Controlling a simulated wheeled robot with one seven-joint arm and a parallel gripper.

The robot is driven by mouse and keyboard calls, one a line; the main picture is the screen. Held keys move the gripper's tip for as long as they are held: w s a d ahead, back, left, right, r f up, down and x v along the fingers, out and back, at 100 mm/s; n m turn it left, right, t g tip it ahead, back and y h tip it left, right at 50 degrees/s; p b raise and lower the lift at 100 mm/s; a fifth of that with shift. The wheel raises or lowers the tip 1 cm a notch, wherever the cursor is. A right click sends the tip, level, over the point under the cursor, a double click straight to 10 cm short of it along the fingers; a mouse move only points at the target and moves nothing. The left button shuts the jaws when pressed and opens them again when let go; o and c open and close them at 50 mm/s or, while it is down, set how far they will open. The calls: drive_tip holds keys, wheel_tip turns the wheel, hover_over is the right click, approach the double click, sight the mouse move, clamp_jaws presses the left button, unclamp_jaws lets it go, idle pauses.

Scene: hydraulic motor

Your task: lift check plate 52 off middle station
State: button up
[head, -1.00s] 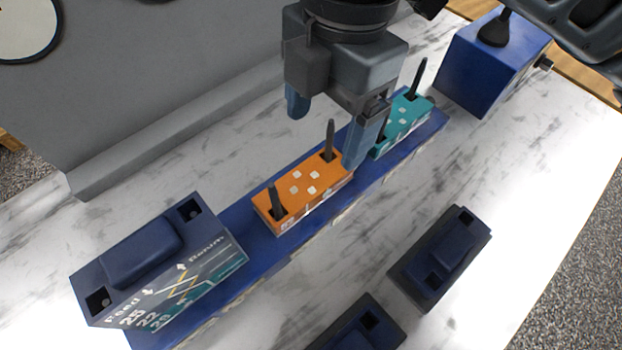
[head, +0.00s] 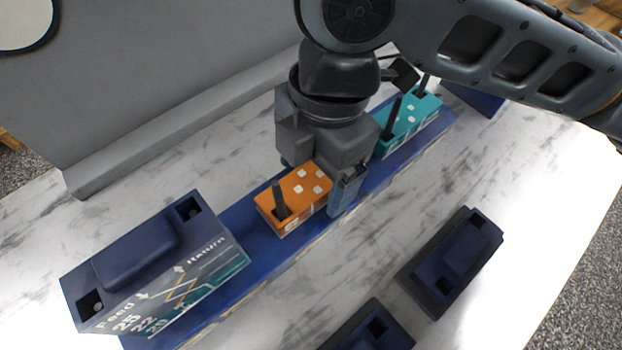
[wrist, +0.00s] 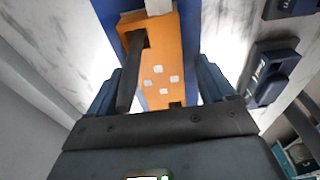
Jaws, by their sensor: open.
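The orange plate (head: 301,190), with several white square spots, lies on the middle of the long blue base (head: 236,233). A dark post (head: 281,199) stands up from its left end; its right end is hidden under my gripper. I cannot read a number on it. My gripper (head: 318,186) is open and low over the plate's right part, one finger at the front side, the other hidden behind. In the wrist view the orange plate (wrist: 162,80) runs between the two open fingers (wrist: 160,85), with visible gaps on both sides.
A dark blue block (head: 150,255) with Feed and Return lettering stands on the base's left end. A teal plate (head: 411,122) with posts lies at the right, close to my arm. Two dark blue blocks (head: 452,258) rest in front on the marble table. A grey wall stands behind.

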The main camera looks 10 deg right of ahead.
drive_tip(key=shift+c, duration=0.4)
drive_tip(key=c, duration=1.4)
drive_tip(key=shift+r, duration=0.1)
drive_tip(key=shift+c, duration=0.2)
